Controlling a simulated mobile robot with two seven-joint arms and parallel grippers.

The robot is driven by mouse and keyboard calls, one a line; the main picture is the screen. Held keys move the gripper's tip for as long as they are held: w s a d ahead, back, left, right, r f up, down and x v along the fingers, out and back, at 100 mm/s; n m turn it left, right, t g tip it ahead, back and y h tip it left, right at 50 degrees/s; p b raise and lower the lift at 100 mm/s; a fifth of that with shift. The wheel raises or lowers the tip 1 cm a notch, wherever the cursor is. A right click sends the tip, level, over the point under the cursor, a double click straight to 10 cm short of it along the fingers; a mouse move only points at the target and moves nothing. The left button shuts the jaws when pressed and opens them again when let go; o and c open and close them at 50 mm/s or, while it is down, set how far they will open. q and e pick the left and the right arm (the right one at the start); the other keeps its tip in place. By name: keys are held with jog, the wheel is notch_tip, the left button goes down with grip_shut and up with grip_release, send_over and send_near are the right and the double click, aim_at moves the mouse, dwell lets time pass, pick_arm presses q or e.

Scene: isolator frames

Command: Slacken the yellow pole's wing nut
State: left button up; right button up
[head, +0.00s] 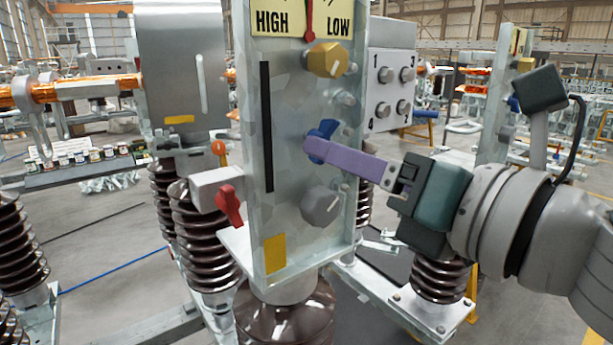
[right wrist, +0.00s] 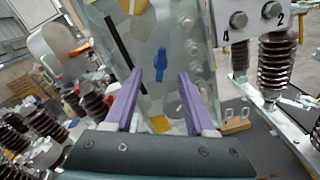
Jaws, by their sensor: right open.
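An upright metal panel (head: 285,110) stands on a brown ribbed insulator. A blue wing nut (head: 325,130) is on its face, and also shows in the right wrist view (right wrist: 161,65). A yellow knob (head: 326,60) is above it and a grey knob (head: 321,207) below. A red wing nut (head: 230,203) and an orange one (head: 218,150) are to the left. I cannot tell which nut belongs to the yellow pole. My right gripper (head: 312,148) is open, its purple fingers pointing at the panel. The blue nut lies ahead, between the fingertips in the wrist view, apparently unheld. My left gripper is out of view.
A grey box (head: 392,75) with numbered bolts is right of the panel. A metal cabinet (head: 183,70) stands behind at left. Ribbed insulators (head: 437,275) stand around on white beams. A yellow sticker (head: 275,253) is low on the panel. Open floor shows at left.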

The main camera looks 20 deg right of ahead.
jog(key=b+v, duration=0.3)
jog(key=v, duration=0.4)
jog(key=shift+s+b, duration=0.25)
jog(key=shift+b, duration=0.15)
jog(key=shift+o, duration=0.2)
jog(key=shift+d, duration=0.1)
dwell(1.5)
